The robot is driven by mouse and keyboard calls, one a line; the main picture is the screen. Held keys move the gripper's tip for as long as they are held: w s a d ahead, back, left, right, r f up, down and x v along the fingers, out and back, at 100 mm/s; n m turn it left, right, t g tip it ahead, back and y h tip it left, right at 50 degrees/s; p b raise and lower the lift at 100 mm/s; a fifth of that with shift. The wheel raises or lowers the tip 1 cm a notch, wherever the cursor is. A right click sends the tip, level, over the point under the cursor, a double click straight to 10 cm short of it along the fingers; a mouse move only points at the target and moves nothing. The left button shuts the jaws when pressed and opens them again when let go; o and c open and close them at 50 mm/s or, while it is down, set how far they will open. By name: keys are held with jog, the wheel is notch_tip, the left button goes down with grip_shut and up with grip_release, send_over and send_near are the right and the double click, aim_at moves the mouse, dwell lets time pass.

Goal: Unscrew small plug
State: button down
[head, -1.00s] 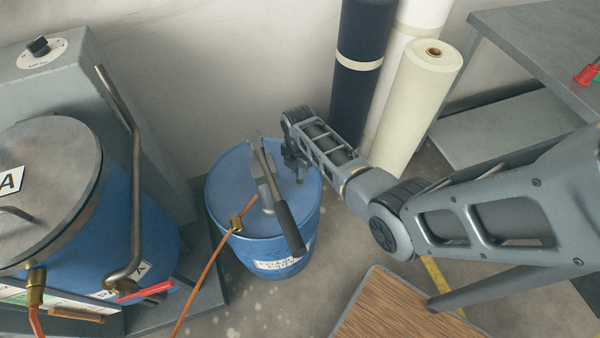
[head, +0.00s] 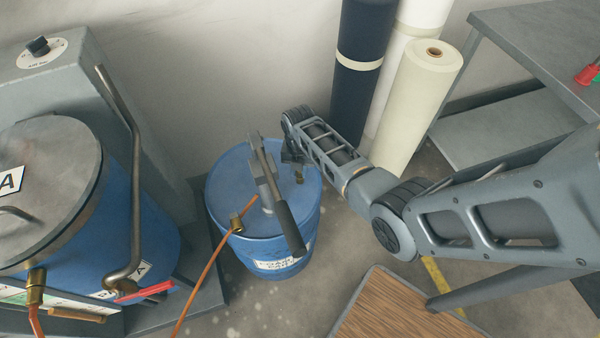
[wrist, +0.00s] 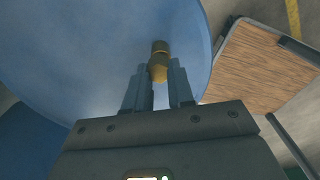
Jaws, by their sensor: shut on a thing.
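The small plug (wrist: 159,66) is a brass, stubby piece between the fingertips of my gripper (wrist: 160,78) in the wrist view. My gripper is shut on it over the blue top of the drum. The plug's lower end is not clear, so I cannot tell how deep it sits in the drum top. In the head view the plug (head: 299,178) is a small brass spot on the right part of the blue drum (head: 232,176). My gripper (head: 291,160) is there beside the pump, partly hidden by my wrist.
A grey pump with a long dark-handled lever (head: 286,222) stands on the drum, left of my gripper. An orange hose (head: 205,275) runs from its brass fitting. Rolls (head: 417,95) stand behind my arm. A wooden-topped table (head: 385,312) is in front.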

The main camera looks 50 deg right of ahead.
jog(key=shift+r, duration=1.1)
jog(key=shift+r, duration=0.3)
jog(key=shift+r, duration=0.35)
notch_tip(320, 180, up, 7)
dwell(0.8)
jog(key=shift+f, duration=0.1)
